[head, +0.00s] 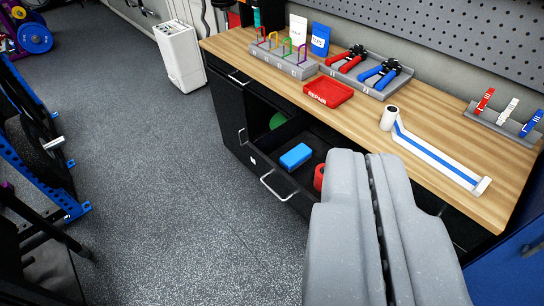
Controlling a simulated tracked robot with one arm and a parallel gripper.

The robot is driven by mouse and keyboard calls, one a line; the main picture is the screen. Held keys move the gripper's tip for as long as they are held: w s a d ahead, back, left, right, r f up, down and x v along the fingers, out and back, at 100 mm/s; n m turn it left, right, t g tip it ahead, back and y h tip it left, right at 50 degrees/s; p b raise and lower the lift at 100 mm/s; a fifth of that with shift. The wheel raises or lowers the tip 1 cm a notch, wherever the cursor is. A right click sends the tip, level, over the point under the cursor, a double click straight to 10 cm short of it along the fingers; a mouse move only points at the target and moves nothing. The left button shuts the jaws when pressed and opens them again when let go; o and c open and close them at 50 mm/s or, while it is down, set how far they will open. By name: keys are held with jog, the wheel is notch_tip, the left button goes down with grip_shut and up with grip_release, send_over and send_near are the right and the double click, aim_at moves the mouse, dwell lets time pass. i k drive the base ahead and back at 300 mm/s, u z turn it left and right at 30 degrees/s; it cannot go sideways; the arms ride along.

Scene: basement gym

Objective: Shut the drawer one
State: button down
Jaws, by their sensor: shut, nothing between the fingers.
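A black drawer (259,168) stands pulled out from under the wooden workbench (235,50), with a silver handle (276,187) on its front. A blue block (295,156) and a red round object (319,177) lie inside it. A green round object (277,121) shows further back in the dark opening; I cannot tell what it rests on. My gripper (368,156) is shut and empty. In the picture it covers the right part of the drawer and the bench's front edge. It appears apart from the handle, to its right.
The bench top holds a red tray (328,91), red and blue pliers (362,64) on a grey holder, and a white-and-blue strap (437,155). A white bin (180,55) stands beyond the bench. Gym racks (40,140) line the left. Speckled floor between is clear.

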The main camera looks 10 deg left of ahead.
aim_at(297, 188)
jog(key=i, duration=1.15)
jog(key=u, duration=0.5)
